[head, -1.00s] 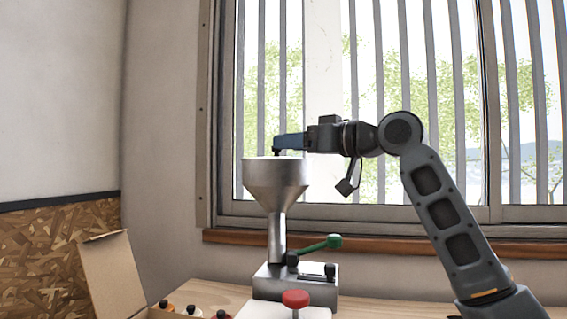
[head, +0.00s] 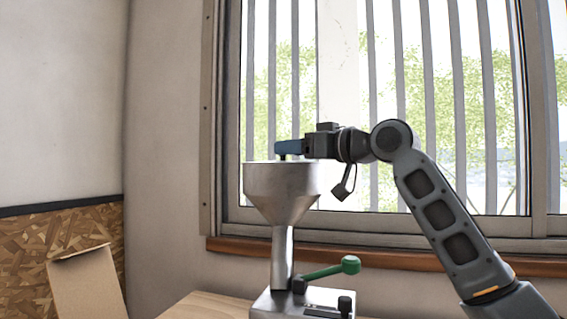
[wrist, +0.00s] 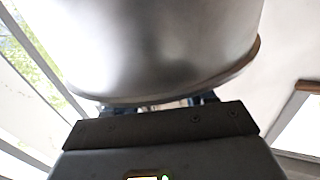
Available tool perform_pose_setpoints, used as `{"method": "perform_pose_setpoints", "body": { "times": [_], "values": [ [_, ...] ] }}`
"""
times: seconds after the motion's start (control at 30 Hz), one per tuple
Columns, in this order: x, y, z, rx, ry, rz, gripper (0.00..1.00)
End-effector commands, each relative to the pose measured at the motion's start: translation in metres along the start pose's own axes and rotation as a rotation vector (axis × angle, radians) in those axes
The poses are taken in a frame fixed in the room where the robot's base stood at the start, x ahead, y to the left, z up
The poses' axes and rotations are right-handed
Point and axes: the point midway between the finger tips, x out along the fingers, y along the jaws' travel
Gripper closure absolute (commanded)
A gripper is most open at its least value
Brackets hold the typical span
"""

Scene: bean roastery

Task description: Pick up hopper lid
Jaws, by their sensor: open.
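The metal hopper (head: 281,190) stands on the grinder, its wide mouth upward. The hopper lid is seen edge-on at best; a small dark piece, which looks like its knob (head: 283,157), shows just above the rim under my fingertips. My gripper (head: 288,147) reaches in level from the right, blue fingers over the hopper's top. It is open; I cannot tell whether the fingers are around the knob. In the wrist view the hopper's shiny side (wrist: 165,45) fills the top, and the fingers (wrist: 155,103) are mostly hidden behind its edge.
The grinder body (head: 300,304) has a green-knobbed lever (head: 330,270) on its right. An open cardboard flap (head: 88,283) stands at lower left. A barred window (head: 400,110) with a wooden sill (head: 400,259) is behind. The air left of the hopper is free.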

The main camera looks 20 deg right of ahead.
Motion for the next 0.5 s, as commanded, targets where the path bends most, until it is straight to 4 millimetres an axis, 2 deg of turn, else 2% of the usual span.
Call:
{"method": "perform_pose_setpoints", "body": {
  "times": [0.1, 0.2, 0.5],
  "values": [
    [0.019, -0.001, -0.003, -0.001, -0.002, -0.002, 0.46],
    [0.029, 0.000, -0.002, 0.000, 0.000, 0.000, 0.46],
    [0.033, 0.000, -0.001, -0.001, 0.000, 0.000, 0.46]
  ]
}}
